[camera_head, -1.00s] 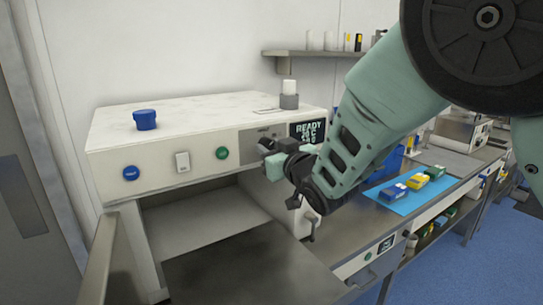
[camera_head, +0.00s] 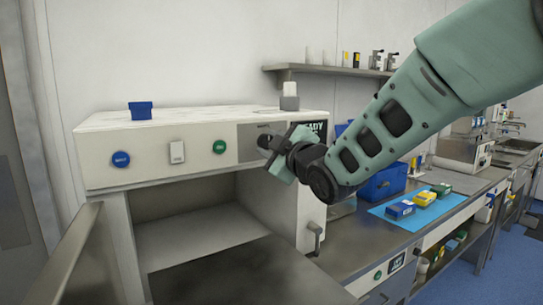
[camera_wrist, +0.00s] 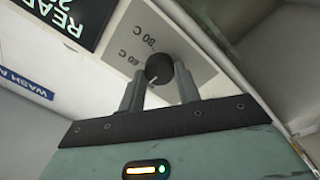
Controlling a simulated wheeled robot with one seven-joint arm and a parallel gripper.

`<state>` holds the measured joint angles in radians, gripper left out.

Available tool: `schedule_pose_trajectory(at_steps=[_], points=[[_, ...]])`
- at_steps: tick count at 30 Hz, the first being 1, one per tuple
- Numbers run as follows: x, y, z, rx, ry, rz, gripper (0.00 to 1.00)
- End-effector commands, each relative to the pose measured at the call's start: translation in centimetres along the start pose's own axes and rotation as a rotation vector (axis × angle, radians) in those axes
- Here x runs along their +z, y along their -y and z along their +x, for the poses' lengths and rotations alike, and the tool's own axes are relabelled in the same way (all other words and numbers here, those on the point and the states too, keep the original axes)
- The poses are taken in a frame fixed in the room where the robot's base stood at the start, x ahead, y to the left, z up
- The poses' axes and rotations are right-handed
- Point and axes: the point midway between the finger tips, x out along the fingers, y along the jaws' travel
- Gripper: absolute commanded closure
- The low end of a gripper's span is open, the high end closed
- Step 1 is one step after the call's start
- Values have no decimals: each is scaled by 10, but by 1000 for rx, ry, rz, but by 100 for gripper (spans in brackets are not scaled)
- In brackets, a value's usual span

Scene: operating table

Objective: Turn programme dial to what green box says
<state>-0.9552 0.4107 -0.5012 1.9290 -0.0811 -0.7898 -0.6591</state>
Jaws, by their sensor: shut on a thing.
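The programme dial (camera_wrist: 158,66) is a round black knob on a grey panel with temperature marks, one reading 80 C. A pale pointer mark shows at its lower left in the wrist view. My gripper (camera_wrist: 159,84) has one finger on each side of the knob and is shut on it. In the head view my gripper (camera_head: 275,147) is at the grey panel (camera_head: 248,150), partly covering the dial. The green box (camera_head: 441,189) lies on a blue mat beside a yellow and a blue box; its lettering is too small to read.
Blue (camera_head: 121,159) and green (camera_head: 219,146) buttons and a white switch (camera_head: 177,152) are on the machine's front. The machine's door (camera_head: 65,255) stands open below.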

Motion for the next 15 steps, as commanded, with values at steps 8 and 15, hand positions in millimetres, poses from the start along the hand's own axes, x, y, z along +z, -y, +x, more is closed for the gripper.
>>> schedule_pose_trajectory(at_steps=[8, 15], points=[[0, 0, 0, 0, -6, -74, 90], [0, 0, 0, -1, -6, -87, 90]])
